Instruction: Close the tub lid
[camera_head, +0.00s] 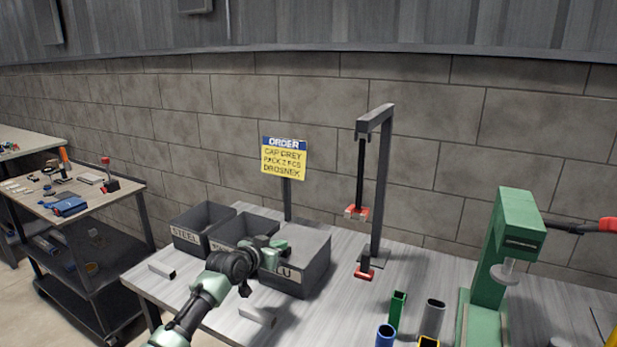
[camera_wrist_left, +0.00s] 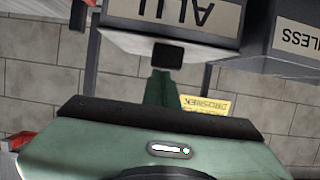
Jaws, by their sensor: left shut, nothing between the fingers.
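Three dark grey tubs stand in a row on the bench. The left one is the STEEL tub (camera_head: 187,238), open at the top. The middle STAINLESS tub (camera_head: 222,238) is partly behind my left gripper and looks open. The right ALU tub (camera_head: 312,278) has a flat grey top that looks like its lid (camera_head: 308,240), lying over it; I cannot tell whether it is fully seated. My left gripper (camera_head: 284,244) is shut and empty at the ALU tub's front. In the left wrist view its dark fingertip (camera_wrist_left: 168,56) is just by the upside-down ALU label (camera_wrist_left: 175,10). My right gripper is out of view.
A yellow order sign (camera_head: 284,160) stands behind the tubs. A dark stand (camera_head: 381,190) with a hanging red-tipped tool is to their right. A green press (camera_head: 505,250) and several coloured tubes stand further right. A pale block (camera_head: 258,315) lies in front.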

